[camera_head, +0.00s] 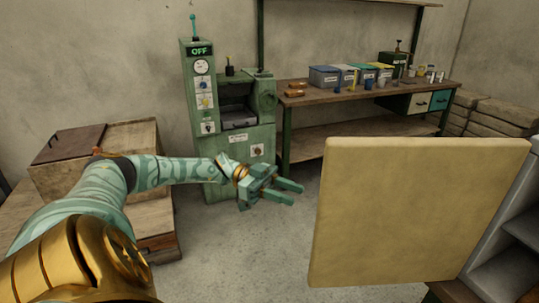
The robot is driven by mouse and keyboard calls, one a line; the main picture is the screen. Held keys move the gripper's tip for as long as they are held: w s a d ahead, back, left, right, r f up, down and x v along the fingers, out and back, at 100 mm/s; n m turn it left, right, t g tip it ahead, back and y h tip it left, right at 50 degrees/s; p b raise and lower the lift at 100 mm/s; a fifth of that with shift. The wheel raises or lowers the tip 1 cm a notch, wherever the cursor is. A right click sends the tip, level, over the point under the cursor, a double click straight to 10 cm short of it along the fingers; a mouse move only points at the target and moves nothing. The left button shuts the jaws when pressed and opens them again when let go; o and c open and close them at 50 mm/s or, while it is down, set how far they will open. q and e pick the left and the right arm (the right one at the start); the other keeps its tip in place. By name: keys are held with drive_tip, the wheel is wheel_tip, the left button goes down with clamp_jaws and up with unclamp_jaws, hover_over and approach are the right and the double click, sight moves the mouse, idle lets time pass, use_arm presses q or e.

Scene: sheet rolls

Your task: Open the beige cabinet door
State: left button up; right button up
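The beige cabinet door (415,212) stands large at the right in the head view, swung out from the grey cabinet (508,225). Part of the cabinet's inside with a shelf shows to the right of the door. My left gripper (290,192) is left of the door, apart from it. Its fingers are spread with nothing between them. My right gripper is not in view. The door's far side and any handle are hidden.
A green machine (228,110) with an "OFF" display stands behind my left arm. A workbench (365,100) with several bins and jars runs along the back wall. Wooden crates (95,165) stand at the left. Bare floor lies between my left gripper and the door.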

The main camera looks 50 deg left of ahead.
use_arm(q)
drive_tip(key=v, duration=0.6)
drive_tip(key=shift+b, duration=0.35)
drive_tip(key=shift+w, duration=0.1)
